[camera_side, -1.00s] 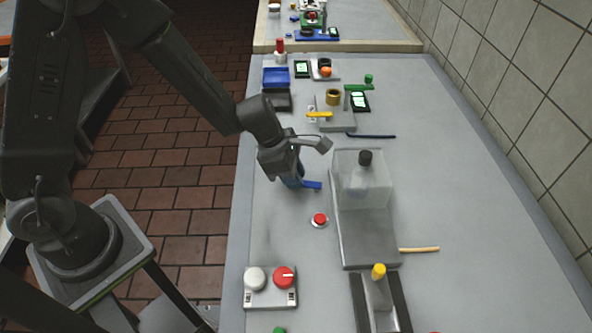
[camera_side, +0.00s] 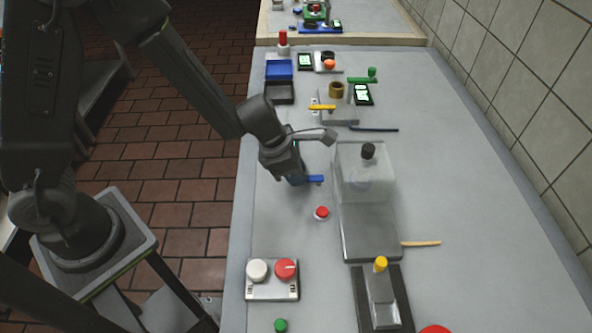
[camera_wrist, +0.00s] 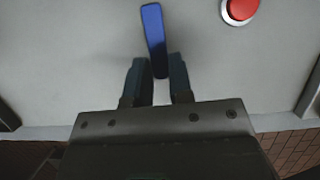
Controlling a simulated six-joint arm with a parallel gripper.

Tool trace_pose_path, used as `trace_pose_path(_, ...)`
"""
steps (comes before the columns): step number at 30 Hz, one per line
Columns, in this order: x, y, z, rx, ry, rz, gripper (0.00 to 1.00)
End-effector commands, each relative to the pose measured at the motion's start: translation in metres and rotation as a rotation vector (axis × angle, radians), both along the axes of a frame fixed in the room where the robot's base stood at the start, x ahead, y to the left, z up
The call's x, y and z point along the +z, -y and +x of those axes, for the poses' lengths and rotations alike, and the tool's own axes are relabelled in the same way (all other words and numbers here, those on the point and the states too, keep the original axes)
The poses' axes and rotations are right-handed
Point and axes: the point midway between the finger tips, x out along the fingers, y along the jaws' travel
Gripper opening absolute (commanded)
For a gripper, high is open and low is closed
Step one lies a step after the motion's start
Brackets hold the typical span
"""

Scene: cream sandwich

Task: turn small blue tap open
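The small blue tap shows as a flat blue handle in the side view (camera_side: 315,178), low over the left part of the counter. It also shows in the wrist view (camera_wrist: 153,30), where its near end lies between my fingers. In the side view my gripper (camera_side: 296,176) hides most of the tap's body. The handle sticks out to the right of the fingers.
A red button (camera_side: 321,213) sits just in front of the tap; the wrist view shows it too (camera_wrist: 240,8). A clear box with a dark knob (camera_side: 368,152) stands to the right. A yellow lever (camera_side: 322,107) is behind. A two-knob panel (camera_side: 272,288) is in front.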

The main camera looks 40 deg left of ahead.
Motion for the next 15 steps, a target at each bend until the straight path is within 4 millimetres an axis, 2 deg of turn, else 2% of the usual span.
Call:
trace_pose_path(3,0.0006,0.0006,0.0004,-0.001,0.001,-0.002,0.3)
trace_pose_path(15,0.0062,-0.0007,-0.0005,-0.004,0.003,-0.004,0.3)
